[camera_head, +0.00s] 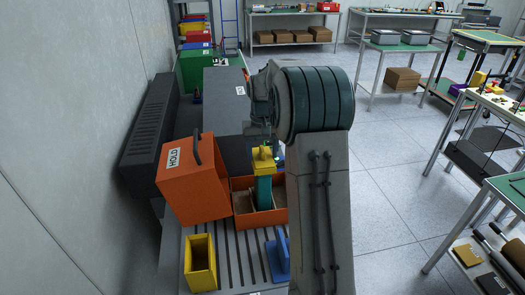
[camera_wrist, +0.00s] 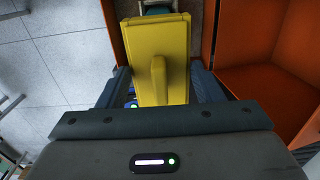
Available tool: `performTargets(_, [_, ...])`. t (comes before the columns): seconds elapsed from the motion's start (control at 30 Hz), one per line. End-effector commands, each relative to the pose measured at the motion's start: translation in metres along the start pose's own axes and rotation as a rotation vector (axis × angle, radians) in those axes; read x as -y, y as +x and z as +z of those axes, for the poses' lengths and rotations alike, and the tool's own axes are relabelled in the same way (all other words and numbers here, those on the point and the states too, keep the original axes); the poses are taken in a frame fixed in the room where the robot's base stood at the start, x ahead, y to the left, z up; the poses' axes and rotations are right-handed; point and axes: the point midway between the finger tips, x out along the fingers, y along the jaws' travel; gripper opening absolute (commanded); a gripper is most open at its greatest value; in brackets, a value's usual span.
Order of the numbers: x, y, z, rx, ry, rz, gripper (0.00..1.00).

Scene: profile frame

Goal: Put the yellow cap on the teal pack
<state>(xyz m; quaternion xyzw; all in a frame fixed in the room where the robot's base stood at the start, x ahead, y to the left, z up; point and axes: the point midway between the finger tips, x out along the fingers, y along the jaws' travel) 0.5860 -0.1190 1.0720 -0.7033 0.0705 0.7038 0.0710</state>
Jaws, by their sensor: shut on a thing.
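The yellow cap (camera_head: 263,160) shows left of my arm in the head view, directly above the upright teal pack (camera_head: 263,192). The pack stands in an open orange bin (camera_head: 243,219). In the wrist view the cap (camera_wrist: 158,45), with a raised ridge, lies between the two fingers of my gripper (camera_wrist: 160,88), which is shut on it. A bit of teal (camera_wrist: 158,5) shows past the cap's far edge. My arm hides most of the gripper in the head view. I cannot tell whether the cap rests on the pack or is just above it.
An orange box marked HOLD (camera_head: 190,180) with a dark handle stands close left of the bin. An open yellow container (camera_head: 200,264) and a blue object (camera_head: 278,256) are in front on the slatted surface. A grey box (camera_head: 225,95) stands behind.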

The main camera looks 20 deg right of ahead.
Motion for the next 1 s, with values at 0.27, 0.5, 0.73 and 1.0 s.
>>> performTargets(0.27, [0.000, 0.006, 0.000, 0.000, 0.000, 0.000, 0.38])
performTargets(0.5, [0.000, 0.011, 0.000, 0.000, 0.000, 0.000, 0.38])
performTargets(0.73, [0.000, 0.016, 0.000, 0.000, 0.000, 0.000, 0.38])
performTargets(1.0, [0.000, 0.021, 0.000, -0.001, 0.000, 0.000, 0.38])
